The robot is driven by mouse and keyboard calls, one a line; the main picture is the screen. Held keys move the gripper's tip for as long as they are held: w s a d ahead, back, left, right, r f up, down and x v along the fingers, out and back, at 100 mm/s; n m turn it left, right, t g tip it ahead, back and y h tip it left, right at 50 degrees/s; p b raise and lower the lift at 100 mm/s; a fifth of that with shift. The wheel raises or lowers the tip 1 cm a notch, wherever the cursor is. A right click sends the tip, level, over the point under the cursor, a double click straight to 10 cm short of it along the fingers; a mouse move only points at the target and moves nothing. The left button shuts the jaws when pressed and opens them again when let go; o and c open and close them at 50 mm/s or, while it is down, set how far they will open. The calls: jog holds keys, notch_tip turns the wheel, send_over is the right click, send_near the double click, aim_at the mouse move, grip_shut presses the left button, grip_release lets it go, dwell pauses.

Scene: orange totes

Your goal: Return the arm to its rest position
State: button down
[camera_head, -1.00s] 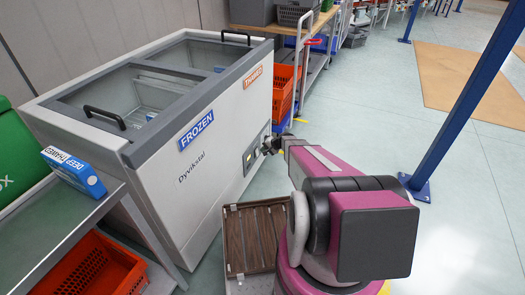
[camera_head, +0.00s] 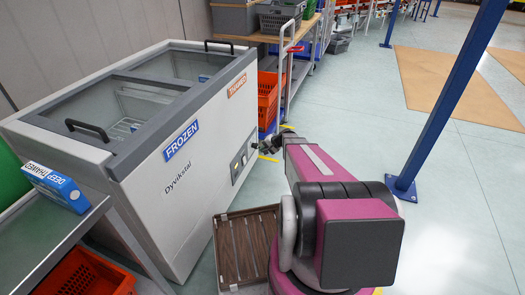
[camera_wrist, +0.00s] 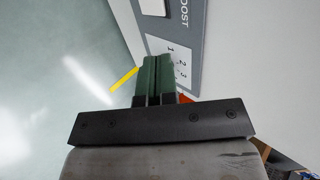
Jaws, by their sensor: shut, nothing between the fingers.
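My gripper (camera_wrist: 153,80) shows in the wrist view with its two green fingers pressed together and nothing between them. In the head view my gripper (camera_head: 268,147) is small and partly hidden at the far end of my magenta and grey arm, which reaches forward and low. It is close to the freezer's front panel with the controls. In the wrist view the fingertips overlap a numbered panel (camera_wrist: 183,66); I cannot tell whether they touch it.
The white chest freezer (camera_head: 180,210) stands left of my arm. A wooden slatted tray (camera_head: 243,248) lies between them. A metal table (camera_head: 45,225) holds a blue box (camera_head: 55,187) at the left. A blue post (camera_head: 442,105) stands at the right. Open floor (camera_head: 450,220) lies beyond it.

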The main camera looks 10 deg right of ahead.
jog(key=s+a+r+n+g+h, duration=0.2)
jog(key=s+a+r+n+h, duration=0.1)
jog(key=s+r, duration=0.6)
jog(key=s+a+r+n+g+h, duration=0.2)
jog(key=s+r, duration=0.7)
jog(key=s, duration=0.8)
jog(key=n+g+h, duration=0.1)
jog(key=h, duration=0.1)
jog(key=shift+s+a+n+h, duration=0.3)
jog(key=shift+s+a+h, duration=0.05)
jog(key=shift+a+h, duration=0.05)
